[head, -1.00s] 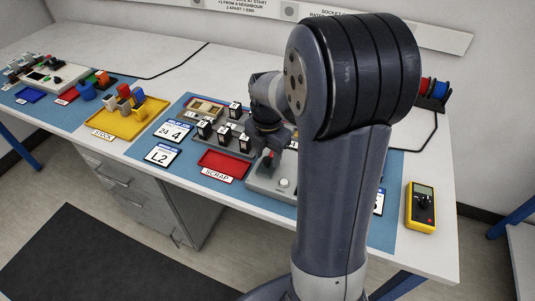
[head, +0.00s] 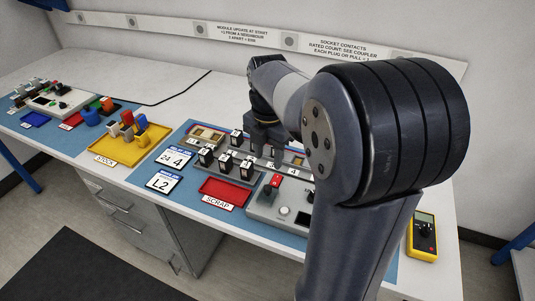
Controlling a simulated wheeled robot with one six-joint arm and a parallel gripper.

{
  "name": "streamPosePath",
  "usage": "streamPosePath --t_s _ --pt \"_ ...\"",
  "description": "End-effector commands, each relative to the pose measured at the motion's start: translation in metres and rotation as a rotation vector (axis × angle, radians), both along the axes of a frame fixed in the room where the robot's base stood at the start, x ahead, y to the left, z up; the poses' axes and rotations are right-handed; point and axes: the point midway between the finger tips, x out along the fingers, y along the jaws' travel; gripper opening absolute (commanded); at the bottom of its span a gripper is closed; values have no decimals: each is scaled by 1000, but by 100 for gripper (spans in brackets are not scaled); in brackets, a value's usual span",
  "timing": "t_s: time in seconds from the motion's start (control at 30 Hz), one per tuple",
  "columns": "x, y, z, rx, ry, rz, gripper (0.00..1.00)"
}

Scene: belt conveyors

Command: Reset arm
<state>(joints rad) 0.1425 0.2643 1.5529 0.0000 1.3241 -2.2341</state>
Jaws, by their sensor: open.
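My arm rises from the lower right of the head view and bends over the bench, with its far end above the socket board. My gripper (head: 268,150) points down at the back part of the board, just right of the black relay modules (head: 226,162). The arm hides part of the board, and the fingertips are small and partly lost against it. I see nothing held between them.
A red scrap tray (head: 226,191) lies in front of the modules. A grey control box (head: 280,207) stands to its right. A yellow stock tray (head: 122,150) with coloured parts is at left. A yellow multimeter (head: 422,235) lies at the right edge.

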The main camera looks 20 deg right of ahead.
Motion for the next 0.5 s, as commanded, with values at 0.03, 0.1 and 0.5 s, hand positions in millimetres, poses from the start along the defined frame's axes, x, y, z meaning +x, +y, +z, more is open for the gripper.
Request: streamPosePath --t_s 0.03,0.1,0.5 --pt "0 0 -1 0 0 0 44" --pt "0 0 -3 0 1 0 44" --pt "-1 0 -67 1 5 0 44"
